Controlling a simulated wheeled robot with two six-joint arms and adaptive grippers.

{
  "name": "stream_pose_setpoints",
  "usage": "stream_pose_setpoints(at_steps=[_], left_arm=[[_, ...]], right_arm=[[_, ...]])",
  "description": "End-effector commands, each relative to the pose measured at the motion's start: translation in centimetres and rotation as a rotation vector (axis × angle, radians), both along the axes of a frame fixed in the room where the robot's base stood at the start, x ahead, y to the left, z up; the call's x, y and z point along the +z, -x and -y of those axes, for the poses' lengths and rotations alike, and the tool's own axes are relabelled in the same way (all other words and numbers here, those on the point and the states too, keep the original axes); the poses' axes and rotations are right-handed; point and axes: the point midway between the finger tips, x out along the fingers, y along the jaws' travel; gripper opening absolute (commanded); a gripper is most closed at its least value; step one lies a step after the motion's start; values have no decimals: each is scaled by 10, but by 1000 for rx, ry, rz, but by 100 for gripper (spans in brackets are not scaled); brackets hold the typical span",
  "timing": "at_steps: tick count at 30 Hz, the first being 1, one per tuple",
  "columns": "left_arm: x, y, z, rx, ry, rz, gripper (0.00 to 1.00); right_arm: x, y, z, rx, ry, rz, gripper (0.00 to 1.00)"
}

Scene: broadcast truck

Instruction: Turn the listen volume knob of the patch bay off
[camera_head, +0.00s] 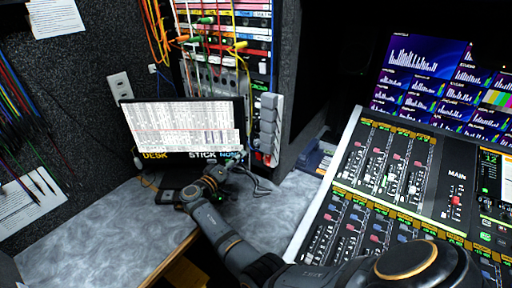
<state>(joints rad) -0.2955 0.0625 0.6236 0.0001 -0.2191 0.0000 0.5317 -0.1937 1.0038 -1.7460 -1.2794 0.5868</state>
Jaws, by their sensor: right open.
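The patch bay (222,45) stands in a rack at the back, with coloured cables plugged into its rows. A grey panel (212,78) sits in its lower part, partly hidden behind the screen; I cannot pick out the listen volume knob with certainty. My right gripper (220,172) is open, in front of and below the screen's lower edge, above the grey desk. It appears empty and apart from the patch bay. My left gripper is not in view.
A screen (185,126) stands before the rack's lower part. A grey stepped block (268,128) stands at its right. A mixing console (392,180) fills the right side. Loose dark cables lie near my gripper. The grey desk (95,238) is clear at front left.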

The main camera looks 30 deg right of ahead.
Motion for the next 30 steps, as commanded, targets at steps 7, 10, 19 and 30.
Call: stream_pose_setpoints(at_steps=[7,10,19,30], left_arm=[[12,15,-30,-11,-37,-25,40],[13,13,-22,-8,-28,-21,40],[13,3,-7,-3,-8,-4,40],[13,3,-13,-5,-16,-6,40]], right_arm=[[4,-17,44,-4,4,0,48],[4,-25,63,-4,5,0,48],[1,-38,95,-2,0,-1,48],[1,-38,96,-2,0,-1,33]])
